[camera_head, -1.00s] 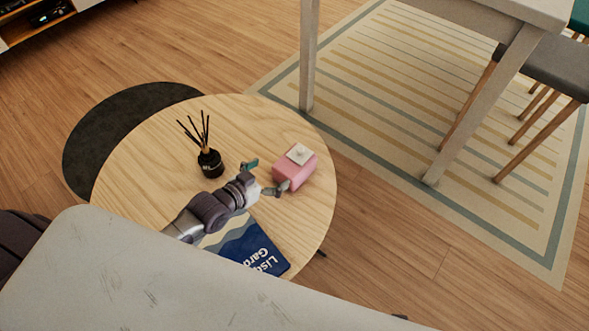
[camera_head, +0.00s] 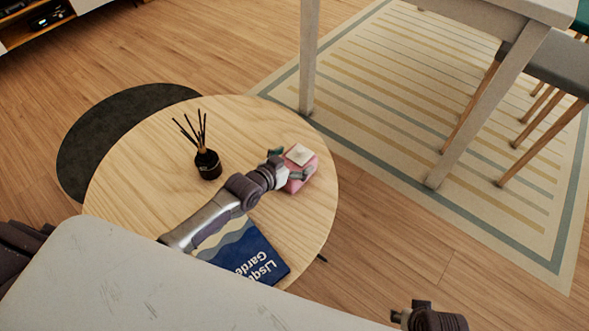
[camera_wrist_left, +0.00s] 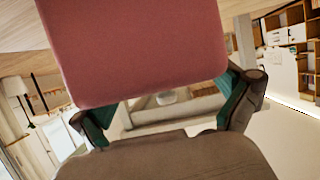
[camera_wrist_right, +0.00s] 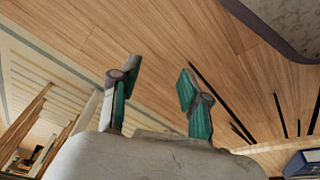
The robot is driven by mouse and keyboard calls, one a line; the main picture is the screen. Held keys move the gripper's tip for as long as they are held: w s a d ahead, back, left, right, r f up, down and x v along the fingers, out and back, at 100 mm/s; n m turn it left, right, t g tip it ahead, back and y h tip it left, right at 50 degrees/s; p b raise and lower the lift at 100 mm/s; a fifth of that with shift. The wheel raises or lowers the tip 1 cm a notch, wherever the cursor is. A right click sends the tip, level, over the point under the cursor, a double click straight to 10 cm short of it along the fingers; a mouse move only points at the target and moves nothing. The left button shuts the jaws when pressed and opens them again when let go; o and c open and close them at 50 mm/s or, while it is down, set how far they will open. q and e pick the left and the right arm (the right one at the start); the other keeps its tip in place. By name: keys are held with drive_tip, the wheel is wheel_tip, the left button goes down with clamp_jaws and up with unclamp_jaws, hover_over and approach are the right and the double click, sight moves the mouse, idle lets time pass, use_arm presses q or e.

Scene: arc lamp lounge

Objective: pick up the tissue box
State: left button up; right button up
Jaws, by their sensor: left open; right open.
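The pink tissue box (camera_head: 299,176), with a white tissue on top, stands on the right part of the round wooden table (camera_head: 145,167). My left gripper (camera_head: 293,167) is open at the box, with its fingers at the near sides of it. In the left wrist view the box (camera_wrist_left: 138,50) fills the space ahead, between and beyond the open fingers of the left gripper (camera_wrist_left: 165,110). I cannot tell whether the fingers touch it. My right gripper (camera_wrist_right: 155,100) is open and empty in the right wrist view; part of the right arm shows at the bottom right of the head view.
A black reed diffuser (camera_head: 207,163) stands on the table left of the box. A blue book (camera_head: 247,254) lies on the table, partly under my left arm. A tall white table (camera_head: 480,65) and a grey-topped stool (camera_head: 555,65) stand on the striped rug (camera_head: 400,110).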

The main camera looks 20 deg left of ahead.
use_arm(q)
drive_tip(key=c, duration=1.1)
drive_tip(key=shift+c, duration=0.5)
drive_tip(key=shift+r, duration=0.15)
